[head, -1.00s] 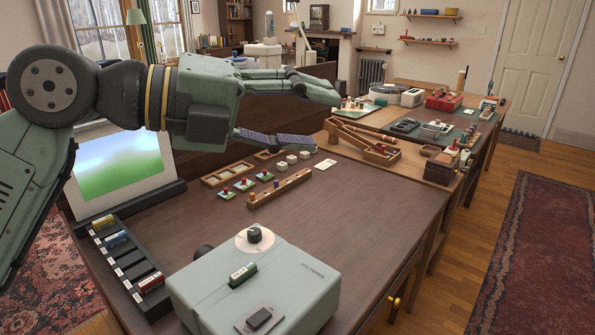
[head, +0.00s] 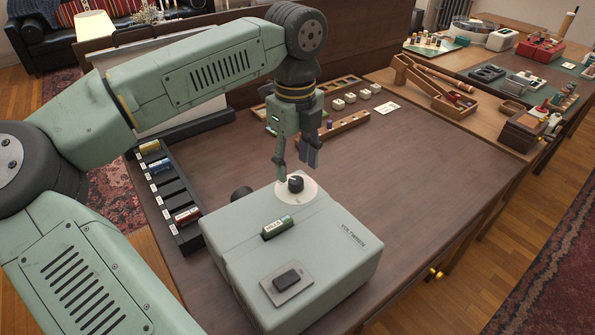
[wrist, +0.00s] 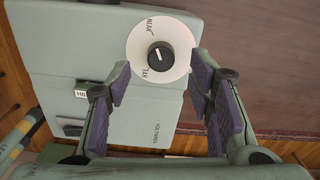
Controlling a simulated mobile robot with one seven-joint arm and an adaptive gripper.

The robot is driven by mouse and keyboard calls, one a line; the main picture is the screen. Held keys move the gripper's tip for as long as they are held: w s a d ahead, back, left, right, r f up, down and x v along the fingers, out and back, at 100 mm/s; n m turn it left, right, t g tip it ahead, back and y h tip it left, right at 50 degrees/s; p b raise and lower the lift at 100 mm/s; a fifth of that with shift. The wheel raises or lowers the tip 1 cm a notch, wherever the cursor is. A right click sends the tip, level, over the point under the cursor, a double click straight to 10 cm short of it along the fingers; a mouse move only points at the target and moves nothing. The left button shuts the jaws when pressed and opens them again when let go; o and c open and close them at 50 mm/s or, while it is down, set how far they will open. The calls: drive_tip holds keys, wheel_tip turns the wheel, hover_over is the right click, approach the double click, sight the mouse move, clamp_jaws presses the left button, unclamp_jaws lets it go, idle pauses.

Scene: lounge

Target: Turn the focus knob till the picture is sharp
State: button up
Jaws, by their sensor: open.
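The focus knob (head: 296,184) is a small black knob on a round white dial (head: 309,194) on top of the pale green projector box (head: 330,240). In the wrist view the knob (wrist: 160,57) has a white pointer line, and its dial (wrist: 140,38) is marked NEAR and FAR. My gripper (head: 296,170) is open and points down above the knob. Its purple-padded fingers (wrist: 160,85) stand either side of and apart from the knob. The screen (head: 140,80) is mostly hidden behind my arm, so the picture's sharpness cannot be seen.
A green cartridge (head: 278,227) and a black switch (head: 287,280) sit on the box's top. A black rack (head: 170,200) with several coloured cartridges stands to the left. Wooden trays and small pieces lie behind. The table right of the box is clear.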

sight(296, 180)
drive_tip(key=shift+f, duration=2)
drive_tip(key=shift+c, duration=0.4)
clamp_jaws()
